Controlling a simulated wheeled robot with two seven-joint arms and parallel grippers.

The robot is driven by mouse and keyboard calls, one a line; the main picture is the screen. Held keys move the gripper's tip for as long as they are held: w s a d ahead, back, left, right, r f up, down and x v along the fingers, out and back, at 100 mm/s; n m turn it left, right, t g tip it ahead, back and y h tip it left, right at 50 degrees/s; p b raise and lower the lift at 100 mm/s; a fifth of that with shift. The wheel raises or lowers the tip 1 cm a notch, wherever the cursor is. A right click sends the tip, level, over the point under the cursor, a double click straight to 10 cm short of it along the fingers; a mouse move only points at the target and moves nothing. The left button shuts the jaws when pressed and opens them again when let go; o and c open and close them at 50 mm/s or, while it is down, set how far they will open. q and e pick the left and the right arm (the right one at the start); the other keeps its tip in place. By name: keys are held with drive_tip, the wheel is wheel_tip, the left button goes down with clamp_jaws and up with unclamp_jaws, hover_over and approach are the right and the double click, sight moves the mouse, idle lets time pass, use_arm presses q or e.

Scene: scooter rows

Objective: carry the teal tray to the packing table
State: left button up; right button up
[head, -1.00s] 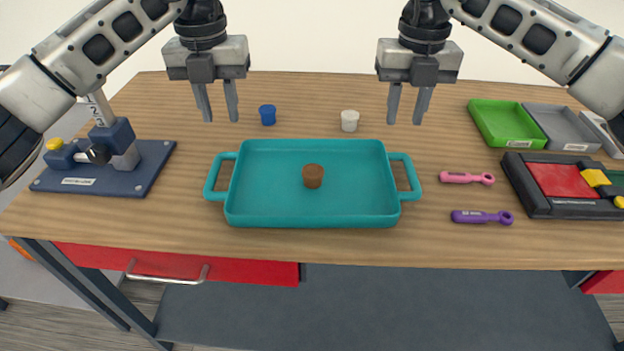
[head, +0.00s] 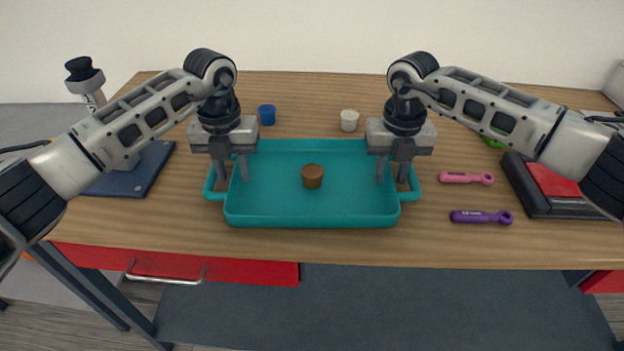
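The teal tray (head: 340,205) lies flat on the wooden table with a small brown round piece (head: 313,176) inside it. My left gripper (head: 232,177) is open over the tray's left end, its fingers apart on either side of the left rim by the handle. My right gripper (head: 392,178) is open over the right end, its fingers straddling the right rim by that handle. The fingers partly hide both handles. I cannot tell if they touch the tray. No separate packing table can be made out.
A blue cup (head: 267,115) and a white cup (head: 349,120) stand behind the tray. A pink tool (head: 466,178) and a purple tool (head: 482,217) lie to its right. A blue fixture (head: 140,175) sits left, and a black-and-red box (head: 545,190) sits right, partly behind my arm.

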use_arm(q)
drive_tip(key=shift+c, duration=0.3)
use_arm(e)
drive_tip(key=shift+c, duration=0.3)
use_arm(q)
clamp_jaws()
use_arm(e)
clamp_jaws()
use_arm(q)
drive_tip(key=shift+r, duration=0.15)
use_arm(e)
drive_tip(key=shift+r, duration=0.15)
